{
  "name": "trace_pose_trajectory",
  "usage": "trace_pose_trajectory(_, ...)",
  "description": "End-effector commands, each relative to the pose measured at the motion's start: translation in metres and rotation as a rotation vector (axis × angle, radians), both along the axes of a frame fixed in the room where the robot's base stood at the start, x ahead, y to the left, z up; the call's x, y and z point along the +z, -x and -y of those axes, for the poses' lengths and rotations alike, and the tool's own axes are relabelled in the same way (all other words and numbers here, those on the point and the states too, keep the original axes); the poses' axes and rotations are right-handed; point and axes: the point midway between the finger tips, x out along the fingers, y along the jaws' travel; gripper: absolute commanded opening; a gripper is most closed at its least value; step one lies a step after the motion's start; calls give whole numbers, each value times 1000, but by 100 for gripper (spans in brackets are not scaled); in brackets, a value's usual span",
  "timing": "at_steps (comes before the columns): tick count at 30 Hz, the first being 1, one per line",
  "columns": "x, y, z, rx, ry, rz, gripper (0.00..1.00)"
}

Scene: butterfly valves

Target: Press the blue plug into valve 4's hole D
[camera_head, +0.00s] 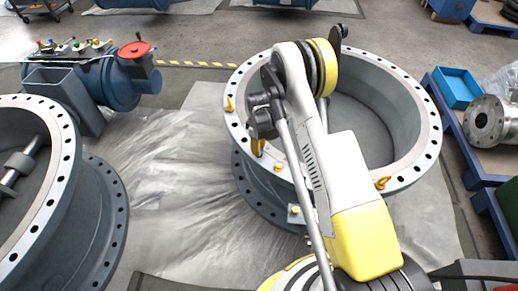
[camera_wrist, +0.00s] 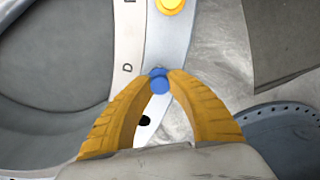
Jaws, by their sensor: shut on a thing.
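The valve under my arm is a large grey ring body with a pale, hole-studded flange (camera_head: 416,92). In the wrist view, the flange (camera_wrist: 163,42) carries a printed letter D (camera_wrist: 127,68). My gripper (camera_wrist: 160,80) is shut on the blue plug (camera_wrist: 159,86), held between its orange fingertips beside the D. The plug covers the flange there, so hole D is hidden, and I cannot tell whether the plug is in it. In the head view, an orange finger (camera_head: 257,147) shows at the flange's left side; the plug is hidden.
A yellow plug (camera_wrist: 171,4) sits in the flange above, and an open dark hole (camera_wrist: 144,121) lies below. Another large valve (camera_head: 62,190) stands at left. A blue bin (camera_head: 457,88) and a metal flanged part (camera_head: 490,120) are at right. Plastic sheeting (camera_head: 175,190) covers the floor between.

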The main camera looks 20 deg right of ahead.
Motion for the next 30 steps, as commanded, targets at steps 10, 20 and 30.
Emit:
trace_pose_trajectory(10, -6, 0, 0, 0, 0, 0, 5)
trace_pose_trajectory(20, -14, 0, 0, 0, 0, 0, 5)
trace_pose_trajectory(30, -14, 0, 0, 0, 0, 0, 5)
